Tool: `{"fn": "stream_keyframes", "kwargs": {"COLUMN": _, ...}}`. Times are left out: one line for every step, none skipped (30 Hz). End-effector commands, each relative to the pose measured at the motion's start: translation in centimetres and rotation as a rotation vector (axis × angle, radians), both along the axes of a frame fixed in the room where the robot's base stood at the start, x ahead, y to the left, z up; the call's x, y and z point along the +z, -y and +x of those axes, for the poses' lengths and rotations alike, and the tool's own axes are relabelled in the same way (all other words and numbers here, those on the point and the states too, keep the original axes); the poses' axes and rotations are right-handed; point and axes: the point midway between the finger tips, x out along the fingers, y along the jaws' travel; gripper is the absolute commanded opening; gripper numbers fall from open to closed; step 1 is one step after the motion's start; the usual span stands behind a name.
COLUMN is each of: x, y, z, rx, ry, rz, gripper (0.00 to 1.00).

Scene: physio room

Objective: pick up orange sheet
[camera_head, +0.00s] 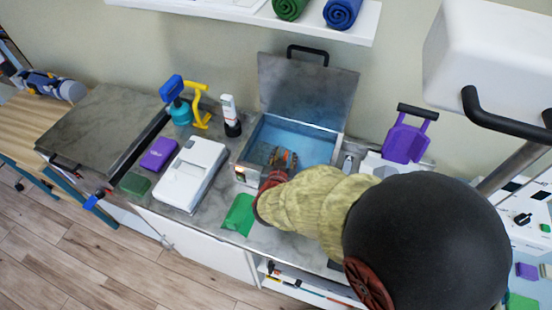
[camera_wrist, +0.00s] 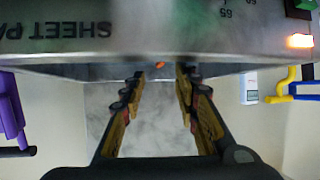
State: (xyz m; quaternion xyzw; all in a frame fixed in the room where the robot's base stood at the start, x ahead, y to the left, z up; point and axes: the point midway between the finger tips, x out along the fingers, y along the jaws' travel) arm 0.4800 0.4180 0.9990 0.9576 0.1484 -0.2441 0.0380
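My gripper (camera_head: 284,158) is over the front part of an open metal box (camera_head: 243,158) with a blue inside, on the counter. In the wrist view my gripper (camera_wrist: 161,72) has its two fingers apart with nothing visible held between them. A small orange spot (camera_wrist: 160,64) shows between the fingertips, at the box's edge; it may be part of the orange sheet. In the head view, orange bits show at the fingertips, but I cannot tell sheet from finger. The rest of the sheet is not visible.
The box lid (camera_head: 308,95) stands raised behind it. A green sheet (camera_head: 239,214) lies in front, near the counter edge. A purple clamp-like thing (camera_head: 405,140) stands right.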

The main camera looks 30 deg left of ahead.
Motion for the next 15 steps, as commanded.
{"fn": "stream_keyframes", "kwargs": {"x": -0.7, "y": -0.1, "z": 0.5, "rx": -0.002, "ry": -0.001, "rz": -0.001, "gripper": 0.31}}
{"fn": "stream_keyframes", "kwargs": {"x": -1.0, "y": -0.2, "z": 0.8, "rx": -0.002, "ry": -0.001, "rz": -0.001, "gripper": 0.31}}
{"fn": "stream_keyframes", "kwargs": {"x": -1.3, "y": -0.3, "z": 1.3, "rx": -0.003, "ry": -0.001, "rz": -0.001, "gripper": 0.31}}
{"fn": "stream_keyframes", "kwargs": {"x": -1.6, "y": -0.4, "z": 1.6, "rx": -0.003, "ry": -0.001, "rz": -0.001, "gripper": 0.31}}
{"fn": "stream_keyframes", "kwargs": {"x": -1.9, "y": -0.5, "z": 2.0, "rx": -0.003, "ry": -0.001, "rz": -0.001, "gripper": 0.31}}
{"fn": "stream_keyframes", "kwargs": {"x": -2.1, "y": -0.7, "z": 2.5, "rx": -0.002, "ry": -0.001, "rz": 0.000, "gripper": 0.31}}
{"fn": "stream_keyframes", "kwargs": {"x": -2.3, "y": -0.8, "z": 2.8, "rx": -0.002, "ry": -0.001, "rz": 0.000, "gripper": 0.31}}
{"fn": "stream_keyframes", "kwargs": {"x": -2.4, "y": -0.9, "z": 3.1, "rx": -0.002, "ry": -0.002, "rz": -0.001, "gripper": 0.31}}
{"fn": "stream_keyframes", "kwargs": {"x": -2.5, "y": -1.0, "z": 3.4, "rx": -0.002, "ry": -0.001, "rz": 0.000, "gripper": 0.31}}
{"fn": "stream_keyframes", "kwargs": {"x": -2.6, "y": -1.0, "z": 3.5, "rx": -0.001, "ry": -0.001, "rz": 0.000, "gripper": 0.31}}
{"fn": "stream_keyframes", "kwargs": {"x": -2.5, "y": -1.1, "z": 3.6, "rx": -0.001, "ry": -0.001, "rz": 0.000, "gripper": 0.31}}
{"fn": "stream_keyframes", "kwargs": {"x": -2.5, "y": -1.1, "z": 3.6, "rx": -0.001, "ry": -0.001, "rz": 0.000, "gripper": 0.31}}
{"fn": "stream_keyframes", "kwargs": {"x": -2.5, "y": -1.1, "z": 3.6, "rx": 0.000, "ry": -0.001, "rz": 0.001, "gripper": 0.31}}
{"fn": "stream_keyframes", "kwargs": {"x": -2.4, "y": -1.1, "z": 3.6, "rx": 0.000, "ry": -0.001, "rz": 0.001, "gripper": 0.31}}
{"fn": "stream_keyframes", "kwargs": {"x": -2.4, "y": -1.1, "z": 3.6, "rx": 0.000, "ry": -0.001, "rz": 0.001, "gripper": 0.31}}
